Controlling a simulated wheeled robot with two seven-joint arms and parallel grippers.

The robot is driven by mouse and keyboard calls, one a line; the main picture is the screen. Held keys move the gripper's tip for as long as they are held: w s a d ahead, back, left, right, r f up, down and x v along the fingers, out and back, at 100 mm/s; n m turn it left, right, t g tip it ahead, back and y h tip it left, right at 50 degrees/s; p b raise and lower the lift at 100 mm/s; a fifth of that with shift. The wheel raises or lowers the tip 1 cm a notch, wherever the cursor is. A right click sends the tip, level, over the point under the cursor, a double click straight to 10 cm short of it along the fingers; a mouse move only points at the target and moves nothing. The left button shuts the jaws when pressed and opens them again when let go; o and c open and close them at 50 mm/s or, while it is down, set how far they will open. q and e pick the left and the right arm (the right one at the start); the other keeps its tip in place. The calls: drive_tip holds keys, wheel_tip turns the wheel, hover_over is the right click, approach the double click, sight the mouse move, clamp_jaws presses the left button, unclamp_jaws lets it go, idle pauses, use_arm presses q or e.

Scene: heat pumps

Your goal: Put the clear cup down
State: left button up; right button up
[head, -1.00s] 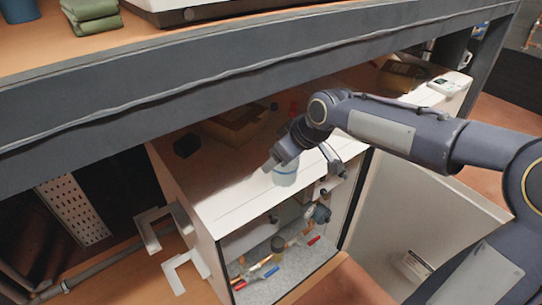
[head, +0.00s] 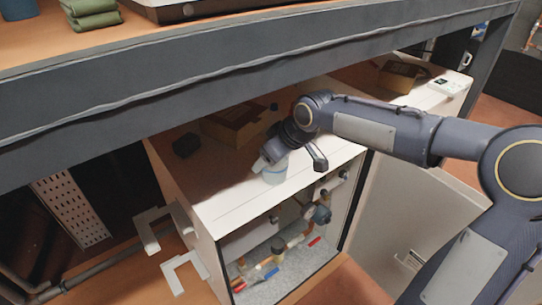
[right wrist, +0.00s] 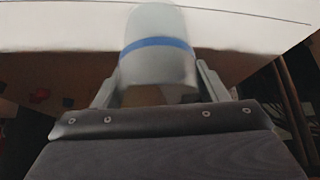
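The clear cup (head: 275,173), pale and translucent with a blue band, is at the front part of the white cabinet's top (head: 225,196). My right gripper (head: 270,160) reaches down to it from above, tilted. In the right wrist view the cup (right wrist: 158,55) sits between the two grey fingers (right wrist: 158,85), which appear to press its sides. I cannot tell whether its base touches the cabinet top.
A brown open box (head: 235,124) and a small black block (head: 186,145) lie behind on the cabinet top. A grey shelf beam (head: 200,75) runs above. The cabinet's front is open, showing pipes and valves (head: 290,245). The left front top is clear.

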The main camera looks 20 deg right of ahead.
drive_tip(key=o, duration=0.3)
drive_tip(key=shift+o, duration=0.2)
drive_tip(key=shift+r, duration=0.1)
drive_tip(key=shift+r, duration=0.3)
drive_tip(key=p+v, duration=0.1)
drive_tip(key=v, duration=0.1)
drive_tip(key=shift+s+d+r, duration=0.15)
drive_tip(key=shift+s+r, duration=0.05)
drive_tip(key=shift+r, duration=0.1)
drive_tip(key=s+d, duration=0.6)
drive_tip(key=s, duration=0.4)
drive_tip(key=s+a+f+m, duration=0.1)
drive_tip(key=s+f+m, duration=0.2)
drive_tip(key=s, duration=0.5)
drive_tip(key=s+a+f+m, duration=0.2)
drive_tip(key=s+m, duration=0.3)
drive_tip(key=s, duration=0.4)
drive_tip(key=shift+a+f, duration=0.3)
drive_tip(key=shift+f, duration=0.2)
drive_tip(key=shift+s, duration=0.15)
